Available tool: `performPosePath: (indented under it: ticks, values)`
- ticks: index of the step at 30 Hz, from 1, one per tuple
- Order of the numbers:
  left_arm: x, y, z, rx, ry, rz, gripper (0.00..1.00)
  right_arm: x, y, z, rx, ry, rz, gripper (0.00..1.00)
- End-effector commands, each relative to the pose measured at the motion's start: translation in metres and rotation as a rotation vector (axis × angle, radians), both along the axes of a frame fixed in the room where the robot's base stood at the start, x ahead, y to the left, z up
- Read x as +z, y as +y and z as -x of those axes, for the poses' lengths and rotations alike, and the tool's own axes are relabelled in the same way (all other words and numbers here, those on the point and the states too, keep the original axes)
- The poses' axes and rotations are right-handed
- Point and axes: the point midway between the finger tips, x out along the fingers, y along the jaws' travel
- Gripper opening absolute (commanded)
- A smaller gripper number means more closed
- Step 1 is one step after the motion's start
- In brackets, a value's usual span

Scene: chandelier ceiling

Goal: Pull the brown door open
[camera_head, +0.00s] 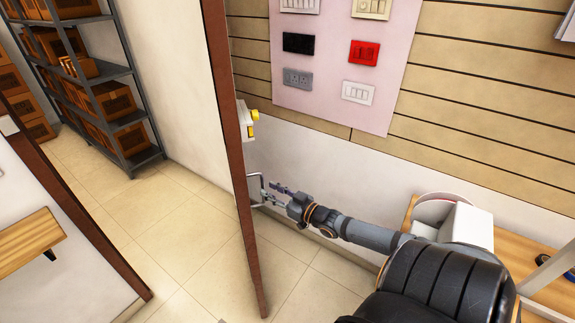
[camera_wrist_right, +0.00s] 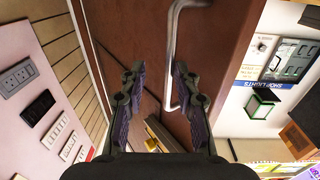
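The brown door (camera_head: 236,160) stands almost edge-on in the head view, swung away from the doorway. Its brown face (camera_wrist_right: 225,50) fills the middle of the right wrist view. A silver bar handle (camera_head: 256,188) sticks out from the door's right side; it also shows in the right wrist view (camera_wrist_right: 171,60). My right gripper (camera_head: 272,189) is at the handle, with its fingers spread in the right wrist view (camera_wrist_right: 158,72). The bar passes close beside the right-hand fingertip; whether they touch I cannot tell. My left gripper is not in view.
The doorway left of the door shows tiled floor (camera_head: 180,225) and a grey shelf (camera_head: 128,120) with brown boxes. A brown frame post (camera_head: 75,205) stands at left.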

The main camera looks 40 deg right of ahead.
Motion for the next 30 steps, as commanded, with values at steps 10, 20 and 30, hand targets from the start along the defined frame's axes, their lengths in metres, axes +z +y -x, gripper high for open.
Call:
performPosePath:
  ticks: [10,20,30]
  values:
    - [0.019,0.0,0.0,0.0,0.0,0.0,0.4,0.002,-0.021,0.02,0.0,0.002,0.002,0.32]
    - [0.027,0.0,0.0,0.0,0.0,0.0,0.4,0.001,-0.036,0.033,0.0,0.0,0.001,0.32]
    - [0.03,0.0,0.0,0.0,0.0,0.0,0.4,0.001,-0.036,0.033,0.0,0.0,0.0,0.32]
